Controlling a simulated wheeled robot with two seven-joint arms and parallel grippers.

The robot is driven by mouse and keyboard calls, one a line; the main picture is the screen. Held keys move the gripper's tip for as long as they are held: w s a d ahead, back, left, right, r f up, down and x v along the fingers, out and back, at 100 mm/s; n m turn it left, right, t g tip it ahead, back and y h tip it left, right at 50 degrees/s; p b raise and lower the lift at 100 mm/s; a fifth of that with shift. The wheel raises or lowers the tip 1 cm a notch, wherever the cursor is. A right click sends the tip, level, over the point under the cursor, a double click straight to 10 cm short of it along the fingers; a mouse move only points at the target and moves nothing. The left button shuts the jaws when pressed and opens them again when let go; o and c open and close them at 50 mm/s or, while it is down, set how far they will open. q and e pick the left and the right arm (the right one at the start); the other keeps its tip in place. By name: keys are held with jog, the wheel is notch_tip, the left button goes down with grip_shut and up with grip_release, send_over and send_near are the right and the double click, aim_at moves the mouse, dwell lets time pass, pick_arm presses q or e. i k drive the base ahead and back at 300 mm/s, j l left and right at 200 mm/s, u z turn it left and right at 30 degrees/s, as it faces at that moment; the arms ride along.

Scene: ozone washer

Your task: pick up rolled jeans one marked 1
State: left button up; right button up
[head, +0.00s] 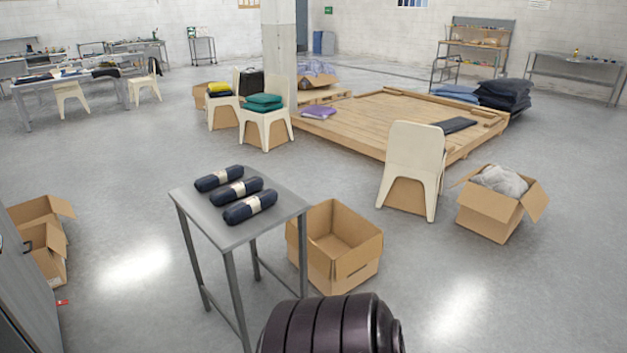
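Three dark navy rolled jeans lie side by side on a small grey metal table. The far roll (219,179), the middle roll (236,191) and the near roll (250,207) each have a pale paper band around the middle. The marks on the bands are too small to read, so I cannot tell which roll is marked 1. The table's bare top (222,234) shows in front of the rolls. Neither of my grippers is in view.
An open, empty cardboard box (352,268) stands on the floor right of the table. A cream chair (414,165) and a filled box (492,210) stand farther right. A wooden platform (375,115) lies behind. Open boxes (45,262) and a grey cabinet (25,310) are at left.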

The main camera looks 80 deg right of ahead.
aim_at(238, 190)
jog(key=z, duration=2.15)
